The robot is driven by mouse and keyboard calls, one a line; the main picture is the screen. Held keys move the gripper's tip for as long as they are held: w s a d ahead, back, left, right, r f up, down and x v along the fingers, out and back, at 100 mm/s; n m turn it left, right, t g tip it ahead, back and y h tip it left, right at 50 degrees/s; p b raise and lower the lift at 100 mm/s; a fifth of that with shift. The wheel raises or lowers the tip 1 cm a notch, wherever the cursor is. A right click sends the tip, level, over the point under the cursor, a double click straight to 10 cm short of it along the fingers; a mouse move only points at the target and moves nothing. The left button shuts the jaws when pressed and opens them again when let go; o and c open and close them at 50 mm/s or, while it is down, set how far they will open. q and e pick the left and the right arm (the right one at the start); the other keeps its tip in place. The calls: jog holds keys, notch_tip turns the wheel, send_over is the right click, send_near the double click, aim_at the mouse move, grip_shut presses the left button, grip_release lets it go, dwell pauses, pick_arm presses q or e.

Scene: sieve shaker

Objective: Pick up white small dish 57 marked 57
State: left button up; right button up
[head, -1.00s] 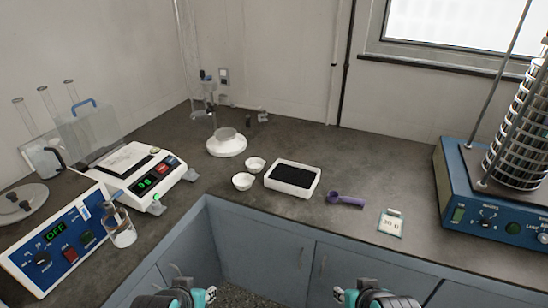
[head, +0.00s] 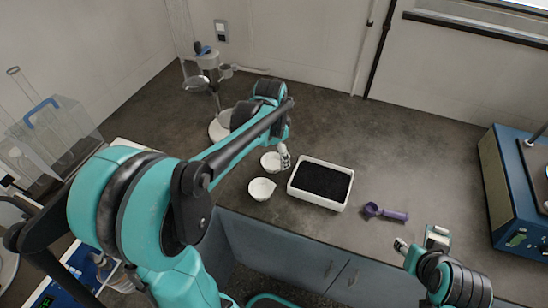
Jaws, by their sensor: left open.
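Two small white dishes stand on the dark counter, the rear one (head: 269,161) and the front one (head: 261,189). No 57 marking is legible on either, so I cannot tell which is dish 57. My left gripper (head: 284,158) is open and empty, pointing down at the right edge of the rear dish. It overlaps that dish's right side in the picture, and I cannot tell whether it touches. My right gripper (head: 401,245) is at the lower right, by the counter's front edge; its fingers are too small to judge.
A white tray of black grains (head: 322,182) stands just right of the dishes. A purple scoop (head: 386,212) and a small labelled item (head: 437,238) lie further right. The blue sieve shaker (head: 511,190) is at the far right. A stand with a white base (head: 218,131) is behind my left arm.

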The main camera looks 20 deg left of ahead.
aim_at(273, 166)
pick_arm(q)
jog(key=w+a+f+m, duration=0.1)
jog(key=f, duration=0.1)
jog(key=w+a+f+m+g, duration=0.1)
jog(key=w+f, duration=0.1)
jog(key=w+a+f+g+p, duration=0.1)
jog(key=w+f, duration=0.1)
jog(key=f, duration=0.1)
jog(key=shift+w+a+m, duration=0.15)
jog(key=shift+a+m, duration=0.2)
jog(key=shift+m, duration=0.05)
jog(key=f+b, duration=0.2)
jog(key=f, duration=0.3)
jog(key=shift+w+d+f+b, duration=0.1)
jog(key=shift+w+f+b, duration=0.1)
jog(key=shift+w+b, duration=0.2)
jog(key=shift+r, duration=0.15)
jog(key=c, duration=1.2)
